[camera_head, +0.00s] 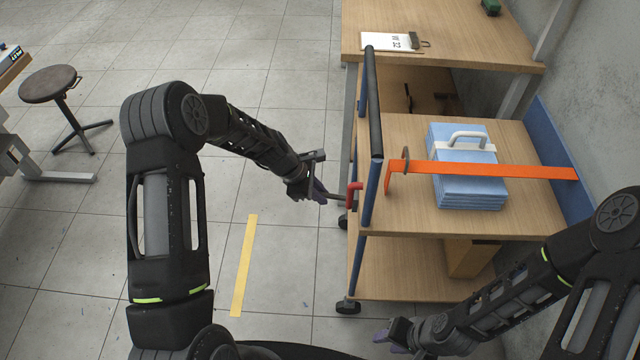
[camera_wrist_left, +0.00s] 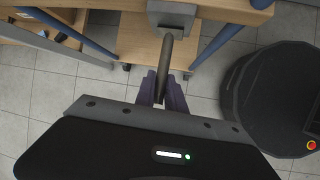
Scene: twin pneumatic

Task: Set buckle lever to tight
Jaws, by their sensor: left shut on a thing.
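The buckle lever is a dark bar that shows in the left wrist view (camera_wrist_left: 166,55), running from a grey buckle block (camera_wrist_left: 172,14) at the cart's edge down between my fingers. My left gripper (camera_wrist_left: 162,88) has its purple fingers closed on the lever's end. In the head view my left gripper (camera_head: 321,192) is at the cart's left side, beside a red part (camera_head: 353,195). An orange strap (camera_head: 530,172) runs across a blue stack (camera_head: 470,200) on the cart. My right gripper (camera_head: 392,336) is low in front of the cart; its finger opening is unclear.
The cart's wooden shelf (camera_head: 400,215) has a blue post and dark handlebar (camera_head: 373,100) close to my left gripper. A workbench (camera_head: 460,40) with a clipboard (camera_head: 390,42) stands behind. A stool (camera_head: 48,84) is far left. The floor between is clear, with yellow tape (camera_head: 243,265).

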